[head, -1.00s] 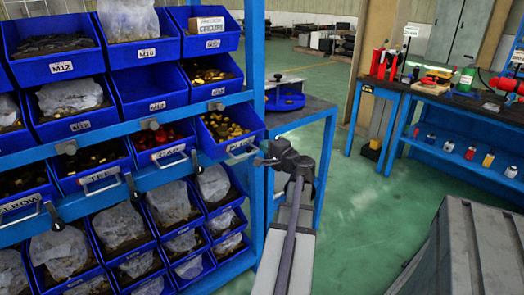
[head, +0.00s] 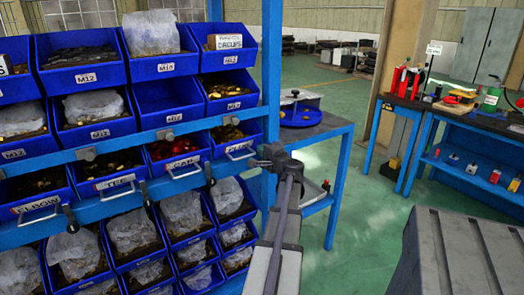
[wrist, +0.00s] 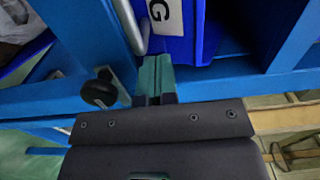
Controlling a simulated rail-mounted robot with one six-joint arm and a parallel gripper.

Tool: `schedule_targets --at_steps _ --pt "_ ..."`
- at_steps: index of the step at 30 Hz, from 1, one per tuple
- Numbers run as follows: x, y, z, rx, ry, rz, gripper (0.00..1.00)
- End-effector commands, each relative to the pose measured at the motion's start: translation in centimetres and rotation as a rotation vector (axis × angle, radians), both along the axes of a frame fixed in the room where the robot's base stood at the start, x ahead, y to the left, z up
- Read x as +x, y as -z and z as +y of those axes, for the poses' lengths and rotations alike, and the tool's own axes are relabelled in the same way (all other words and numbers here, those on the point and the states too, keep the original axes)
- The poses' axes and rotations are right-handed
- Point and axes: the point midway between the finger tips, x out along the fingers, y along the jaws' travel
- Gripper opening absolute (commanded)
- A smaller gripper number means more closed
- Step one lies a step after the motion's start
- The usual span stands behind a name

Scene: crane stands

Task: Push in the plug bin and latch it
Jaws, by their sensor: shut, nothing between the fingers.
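The plug bin (head: 226,152) is the blue bin at the right end of the third row, with small brass-coloured parts inside and a metal handle. Its front looks about level with the neighbouring CAP bin. In the wrist view its blue front (wrist: 183,50) shows, with the letter G on its label and part of its handle (wrist: 137,25). My gripper (head: 268,155) is shut and empty at the bin's right front; its fingertips (wrist: 155,68) are at or very near the bin front. A black latch knob (wrist: 98,91) shows beside the bin; whether it is latched I cannot tell.
The CAP bin (head: 182,161) and several other blue bins fill the rack. Black latch levers (head: 210,176) hang from the lower blue rail. The rack's blue post (head: 271,70) stands close to my gripper.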

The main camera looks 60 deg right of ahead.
Motion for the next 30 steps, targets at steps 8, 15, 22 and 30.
schedule_targets --at_steps 8,15,22,30 --pt "-6.4 -0.1 5.0 -0.003 -0.006 0.003 0.0" --pt "-10.3 0.0 7.3 -0.004 -0.01 0.003 0.0" --pt "-10.7 0.0 7.5 -0.003 -0.011 0.004 0.0" --pt "-10.1 3.7 10.6 -0.001 -0.151 0.249 0.0"
